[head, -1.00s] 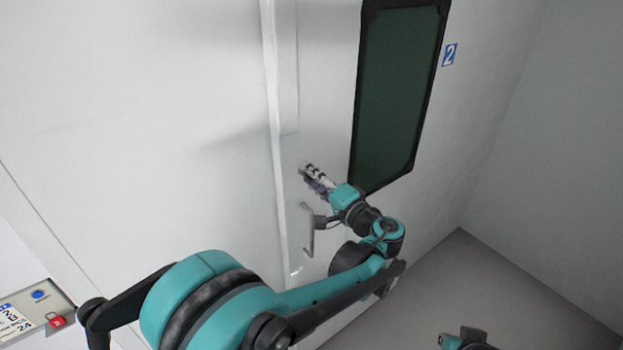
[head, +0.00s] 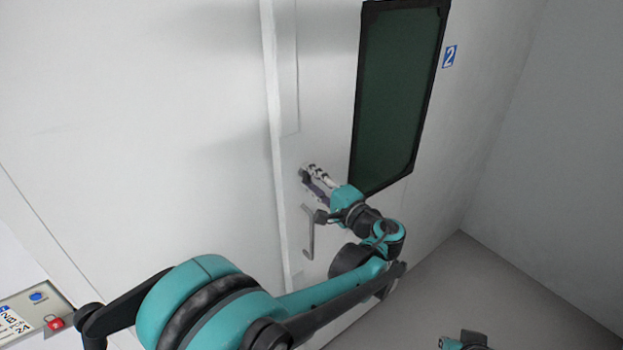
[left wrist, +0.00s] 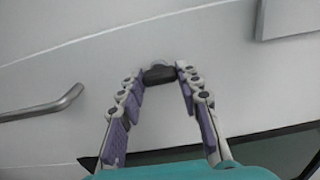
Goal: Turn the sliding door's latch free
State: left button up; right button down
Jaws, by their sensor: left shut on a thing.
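The sliding door (head: 322,140) is a pale panel with a dark green window (head: 398,95) in a black frame. The latch (left wrist: 159,73) shows in the left wrist view as a small dark grey piece on the door. My left gripper (head: 308,174) is at the door, above the bar handle, with its fingertips at the latch. In the left wrist view my left gripper (left wrist: 160,74) is shut on the latch, its fingers bowed around an empty middle. The fingers hide much of the latch in the head view.
A grey bar handle (head: 309,235) stands out from the door just below the gripper. A blue sign with a 2 (head: 449,57) is right of the window. Grey floor (head: 500,290) is clear at right.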

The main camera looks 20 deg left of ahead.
pick_arm(q)
jog(key=o, duration=1.2)
jog(key=shift+c, duration=0.2)
jog(key=v, duration=1.2)
jog(key=s+a+f+n+g+h+b, duration=0.2)
jog(key=s+a+f+g+h+b, duration=0.3)
jog(key=a+f, duration=0.7)
jog(key=s+d+f+n+t+h+b, duration=0.1)
jog(key=s+d+f+n+h+b, duration=0.1)
jog(key=s+f+n+h+b, duration=0.3)
jog(key=s+f+h, duration=0.4)
jog(key=s+f, duration=0.4)
jog(key=shift+s+f+n, duration=0.3)
jog(key=shift+s+n, duration=0.1)
